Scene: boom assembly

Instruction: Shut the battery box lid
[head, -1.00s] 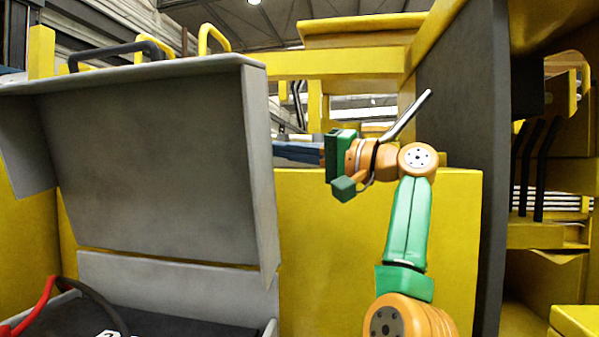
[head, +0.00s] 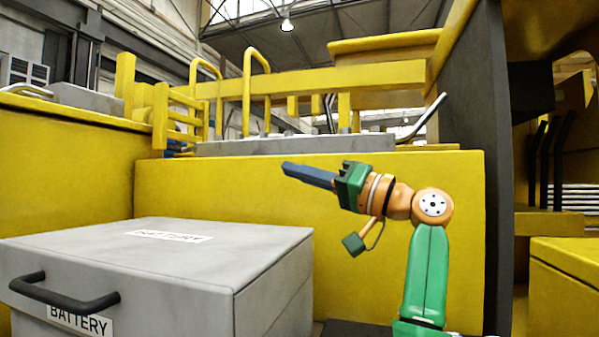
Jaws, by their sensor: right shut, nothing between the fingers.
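The grey battery box (head: 262,310) stands at the lower left of the head view. Its lid (head: 150,260) lies flat over the box, with a black handle (head: 65,298) on its front side and a "BATTERY" label on top. A second "BATTERY" label shows on the front below the handle. My right gripper (head: 290,170) is shut and empty. It is in the air above and behind the lid's right rear corner, apart from the lid, and points left. My left gripper is not in view.
A yellow wall (head: 330,205) stands behind the box and my right arm. A dark grey upright panel (head: 470,120) is close on the right of that arm. Yellow rails (head: 257,90) rise at the back. The air above the lid is clear.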

